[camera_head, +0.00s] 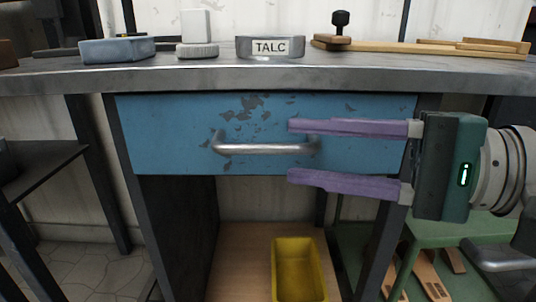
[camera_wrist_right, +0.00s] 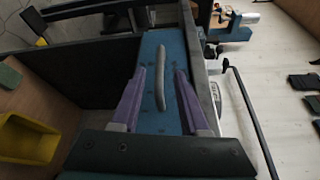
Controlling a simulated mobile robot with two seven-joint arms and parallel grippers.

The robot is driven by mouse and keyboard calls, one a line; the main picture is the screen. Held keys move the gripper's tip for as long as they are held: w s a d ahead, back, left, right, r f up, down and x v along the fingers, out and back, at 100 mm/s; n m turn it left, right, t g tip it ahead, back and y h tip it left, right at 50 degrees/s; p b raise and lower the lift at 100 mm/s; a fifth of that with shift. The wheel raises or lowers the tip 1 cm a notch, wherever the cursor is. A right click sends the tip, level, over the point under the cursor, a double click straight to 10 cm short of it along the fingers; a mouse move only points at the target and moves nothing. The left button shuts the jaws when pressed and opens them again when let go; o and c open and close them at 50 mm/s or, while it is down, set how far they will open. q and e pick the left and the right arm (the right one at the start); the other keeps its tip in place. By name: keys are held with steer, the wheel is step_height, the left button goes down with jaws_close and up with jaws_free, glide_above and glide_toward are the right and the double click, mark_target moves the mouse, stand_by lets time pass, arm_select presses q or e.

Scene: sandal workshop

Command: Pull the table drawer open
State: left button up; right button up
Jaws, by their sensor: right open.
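The table drawer (camera_head: 165,130) has a chipped blue front and looks shut under the grey tabletop. Its silver bar handle (camera_head: 250,149) runs level across the middle of the front. My right gripper (camera_head: 290,150) comes in from the right and is open, with one purple finger above the handle's right end and one below. In the right wrist view the handle (camera_wrist_right: 160,88) lies between the two spread fingers, against the blue drawer front (camera_wrist_right: 152,48). I cannot tell whether either finger touches the handle. My left gripper is not in view.
On the tabletop (camera_head: 130,78) stand a blue-grey box (camera_head: 118,51), a white block (camera_head: 196,26), a tin labelled TALC (camera_head: 270,47) and wooden pieces (camera_head: 430,49). A yellow bin (camera_head: 299,272) stands below the drawer. A green stool (camera_head: 455,232) is at lower right.

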mark_target(284, 149)
steer(key=b+x, duration=0.1)
steer(key=x, duration=0.4)
steer(key=shift+c, duration=0.3)
jaws_close()
stand_by(1.0)
